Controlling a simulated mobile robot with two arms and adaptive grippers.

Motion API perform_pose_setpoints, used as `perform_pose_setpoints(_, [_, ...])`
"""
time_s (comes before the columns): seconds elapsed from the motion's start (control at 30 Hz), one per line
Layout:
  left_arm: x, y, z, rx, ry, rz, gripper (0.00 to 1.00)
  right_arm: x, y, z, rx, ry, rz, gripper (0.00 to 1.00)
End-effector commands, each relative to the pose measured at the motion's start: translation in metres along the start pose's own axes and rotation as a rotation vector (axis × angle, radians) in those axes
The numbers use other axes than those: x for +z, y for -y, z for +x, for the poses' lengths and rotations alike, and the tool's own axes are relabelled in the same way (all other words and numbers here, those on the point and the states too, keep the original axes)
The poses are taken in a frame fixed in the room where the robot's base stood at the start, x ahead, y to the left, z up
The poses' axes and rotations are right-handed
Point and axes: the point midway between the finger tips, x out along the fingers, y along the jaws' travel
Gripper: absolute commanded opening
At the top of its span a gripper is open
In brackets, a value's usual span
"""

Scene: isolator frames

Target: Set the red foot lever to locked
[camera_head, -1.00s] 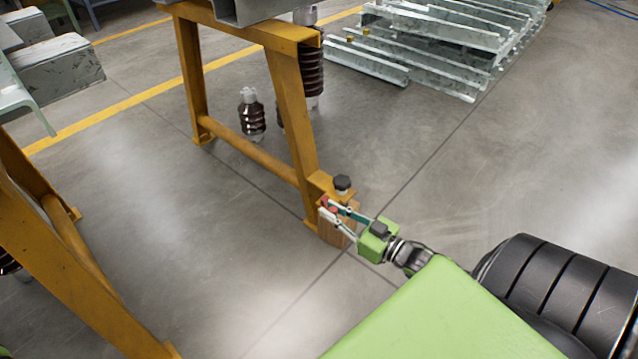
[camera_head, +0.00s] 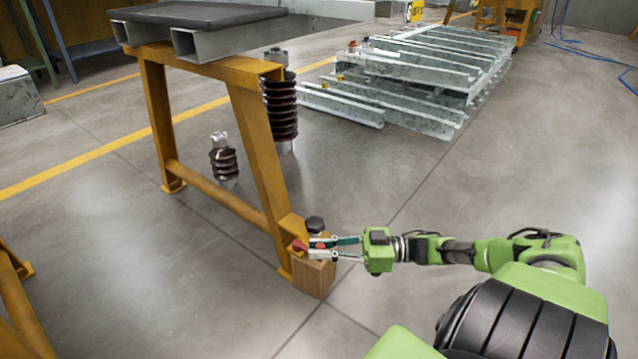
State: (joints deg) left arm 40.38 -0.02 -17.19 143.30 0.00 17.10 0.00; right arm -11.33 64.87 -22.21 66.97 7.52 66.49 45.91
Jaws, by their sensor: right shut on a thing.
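The red foot lever (camera_head: 299,245) is a small red piece low on the yellow trestle leg's foot bracket. It sits just above a wooden block (camera_head: 314,279) and below a dark knob (camera_head: 315,224). My right gripper (camera_head: 314,247) reaches in from the right at this foot, its fingers shut on the red lever. The fingers hide part of the lever, and its exact angle is hard to tell. My left gripper is not in view.
The yellow trestle (camera_head: 258,160) carries grey metal beams (camera_head: 215,42). Brown ribbed insulators (camera_head: 281,110) stand behind it. Galvanised steel profiles (camera_head: 430,85) lie stacked at the back.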

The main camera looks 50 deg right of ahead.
Motion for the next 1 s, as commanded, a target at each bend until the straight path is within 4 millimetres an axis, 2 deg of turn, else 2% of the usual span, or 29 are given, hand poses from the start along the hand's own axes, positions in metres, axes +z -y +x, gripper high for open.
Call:
perform_pose_setpoints(0.43, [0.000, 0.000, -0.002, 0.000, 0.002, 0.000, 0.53, -0.002, -0.003, 0.000, -0.003, -0.002, -0.002, 0.00])
perform_pose_setpoints(0.47, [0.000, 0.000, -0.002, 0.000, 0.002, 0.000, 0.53, -0.002, -0.003, 0.000, -0.003, -0.002, -0.002, 0.20])
perform_pose_setpoints(0.5, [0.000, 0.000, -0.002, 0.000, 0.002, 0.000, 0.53, -0.002, -0.003, 0.000, -0.003, -0.002, -0.003, 0.30])
perform_pose_setpoints(0.53, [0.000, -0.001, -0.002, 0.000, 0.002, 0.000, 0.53, -0.002, -0.003, 0.000, -0.003, -0.002, -0.003, 0.33])
perform_pose_setpoints(0.87, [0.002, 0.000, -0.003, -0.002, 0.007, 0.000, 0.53, -0.001, -0.002, -0.001, -0.006, -0.001, -0.001, 0.33])
perform_pose_setpoints(1.0, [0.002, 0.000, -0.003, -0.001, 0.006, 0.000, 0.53, 0.001, -0.002, -0.014, -0.004, 0.002, 0.000, 0.33])
